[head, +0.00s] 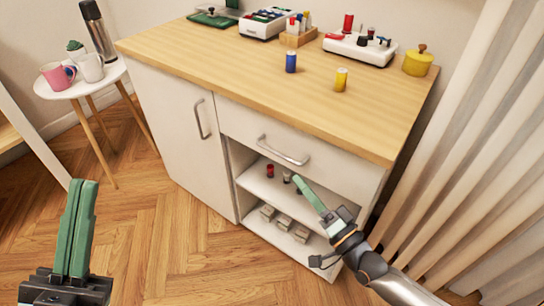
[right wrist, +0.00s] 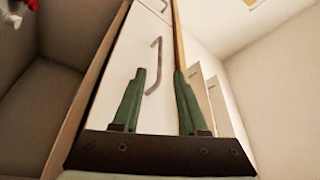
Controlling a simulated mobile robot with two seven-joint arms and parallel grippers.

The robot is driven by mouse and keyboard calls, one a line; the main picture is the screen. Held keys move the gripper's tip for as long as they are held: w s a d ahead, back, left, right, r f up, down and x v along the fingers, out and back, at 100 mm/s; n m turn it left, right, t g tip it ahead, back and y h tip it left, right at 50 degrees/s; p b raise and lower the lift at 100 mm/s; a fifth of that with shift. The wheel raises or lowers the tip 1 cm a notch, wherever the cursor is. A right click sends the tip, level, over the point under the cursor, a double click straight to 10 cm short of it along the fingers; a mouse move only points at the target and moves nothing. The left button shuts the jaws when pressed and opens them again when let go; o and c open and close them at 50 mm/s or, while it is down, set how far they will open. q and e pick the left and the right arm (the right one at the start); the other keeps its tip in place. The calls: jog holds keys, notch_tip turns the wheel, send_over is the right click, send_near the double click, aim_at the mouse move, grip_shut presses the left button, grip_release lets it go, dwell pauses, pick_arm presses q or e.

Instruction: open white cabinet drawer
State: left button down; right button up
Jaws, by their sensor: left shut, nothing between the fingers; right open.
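The white cabinet (head: 180,115) has a wooden top. Its drawer (head: 240,127) sits at the upper right of the front, flush and shut. The drawer's curved metal handle (head: 283,151) also shows in the right wrist view (right wrist: 154,65), where it appears between my finger tips. My right gripper (head: 308,192) is open and empty, in front of the shelves and below the handle in the head view; its two fingers show apart in the right wrist view (right wrist: 160,74). My left gripper (head: 80,183) is shut and empty at the lower left, away from the cabinet.
A door with a metal handle (head: 200,118) is left of the drawer. Open shelves (head: 262,188) below hold spools and small boxes. Thread spools and sewing machines stand on top. A round white table (head: 85,88) stands left; a pale curtain (head: 450,150) hangs right.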

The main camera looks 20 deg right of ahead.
aim_at(276, 152)
jog(key=b+x, duration=0.1)
jog(key=x, duration=1)
jog(key=shift+s+b, duration=0.1)
jog(key=shift+b, duration=0.25)
grip_shut()
dwell(0.8)
